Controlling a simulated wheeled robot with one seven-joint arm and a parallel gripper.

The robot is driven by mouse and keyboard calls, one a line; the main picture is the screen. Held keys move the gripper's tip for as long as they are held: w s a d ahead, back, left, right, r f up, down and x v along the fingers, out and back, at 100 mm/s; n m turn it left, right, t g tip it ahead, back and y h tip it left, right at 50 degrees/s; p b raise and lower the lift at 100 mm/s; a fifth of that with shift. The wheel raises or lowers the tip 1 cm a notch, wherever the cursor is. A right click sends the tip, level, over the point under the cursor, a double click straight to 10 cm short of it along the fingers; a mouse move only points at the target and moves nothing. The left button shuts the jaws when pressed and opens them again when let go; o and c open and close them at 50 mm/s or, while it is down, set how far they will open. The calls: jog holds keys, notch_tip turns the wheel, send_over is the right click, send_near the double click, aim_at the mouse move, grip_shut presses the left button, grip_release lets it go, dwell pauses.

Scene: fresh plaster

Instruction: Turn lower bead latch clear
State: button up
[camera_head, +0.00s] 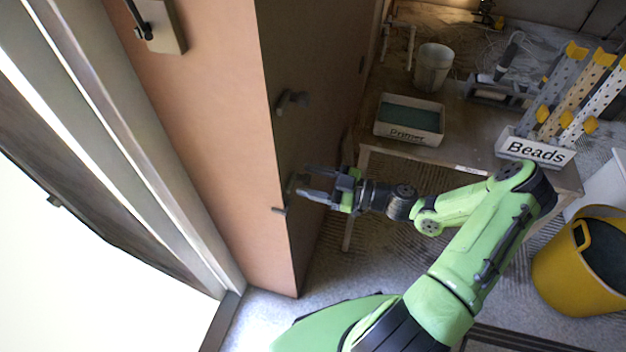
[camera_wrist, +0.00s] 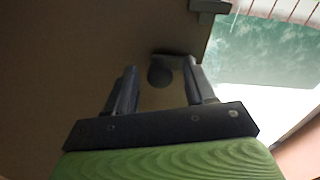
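The lower latch (camera_head: 291,187) is a small dark fitting on the shaded face of the tall pinkish-brown panel (camera_head: 218,110), near the panel's front edge. In the wrist view, a dark round knob with a short bar (camera_wrist: 161,74) shows beyond and between the tips of my gripper (camera_wrist: 161,78), nearer the right finger. I cannot tell whether that finger touches the bar. The upper latch (camera_head: 291,100) is higher on the same face.
A work table right of the panel holds a Primer tray (camera_head: 409,119), a bucket (camera_head: 433,67) and a Beads box (camera_head: 535,150) with perforated strips. A yellow bucket (camera_head: 582,262) stands on the floor at right. Another grey fitting (camera_wrist: 210,6) sits at the panel edge.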

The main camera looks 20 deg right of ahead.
grip_shut()
jog(key=shift+m+p, duration=1.95)
jog(key=shift+m, duration=7.05)
grip_release()
